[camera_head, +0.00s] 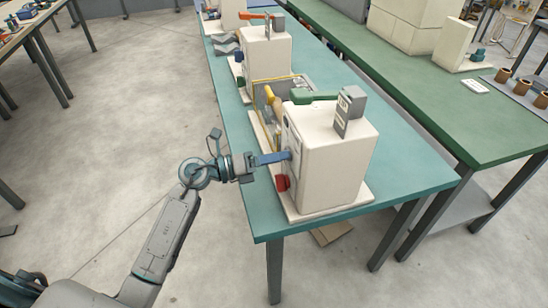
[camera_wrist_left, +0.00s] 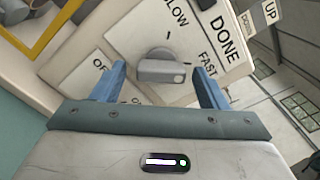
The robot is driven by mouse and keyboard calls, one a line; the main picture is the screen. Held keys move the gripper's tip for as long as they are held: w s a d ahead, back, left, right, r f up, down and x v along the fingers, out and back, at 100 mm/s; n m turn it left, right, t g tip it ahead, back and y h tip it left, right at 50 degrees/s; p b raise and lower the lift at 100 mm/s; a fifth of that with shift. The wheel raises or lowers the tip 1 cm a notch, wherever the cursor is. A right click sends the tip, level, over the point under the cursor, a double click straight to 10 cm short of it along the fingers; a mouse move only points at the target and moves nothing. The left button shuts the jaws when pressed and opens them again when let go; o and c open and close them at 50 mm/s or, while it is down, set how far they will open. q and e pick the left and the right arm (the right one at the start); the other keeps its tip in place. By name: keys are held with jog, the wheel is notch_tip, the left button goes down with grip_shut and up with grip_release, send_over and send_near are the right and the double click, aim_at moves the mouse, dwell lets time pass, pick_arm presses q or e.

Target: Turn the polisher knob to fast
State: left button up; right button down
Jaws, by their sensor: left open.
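The polisher knob (camera_wrist_left: 160,70) is a grey dial with a raised bar, on a cream panel in the left wrist view. Its bar lies roughly sideways in that view, with a small mark near its right end. The word SLOW is above it and FAST is to its right; I cannot tell exactly which mark it points at. My left gripper (camera_wrist_left: 161,78) is open, with one blue finger on each side of the knob. In the head view my left gripper (camera_head: 275,158) reaches the left face of the cream machine (camera_head: 335,155), and the knob is hidden there.
A red part (camera_head: 282,183) sits low on the same face, below the gripper. Another cream machine (camera_head: 265,55) stands behind on the teal table (camera_head: 420,183). Floor left of the table is clear.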

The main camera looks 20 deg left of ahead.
pick_arm(q)
jog(key=b+v, duration=0.3)
jog(key=v, duration=0.7)
jog(key=shift+s+a+b, duration=0.25)
jog(key=shift+a+b, duration=0.1)
pick_arm(e)
jog(key=shift+w+a+f, duration=0.1)
jog(key=shift+w+f, duration=0.1)
jog(key=shift+w, duration=0.45)
jog(key=shift+w+f, duration=0.25)
jog(key=shift+w, duration=0.4)
jog(key=shift+w+a+f, duration=0.1)
jog(key=shift+w+f, duration=0.1)
jog(key=shift+w, duration=0.45)
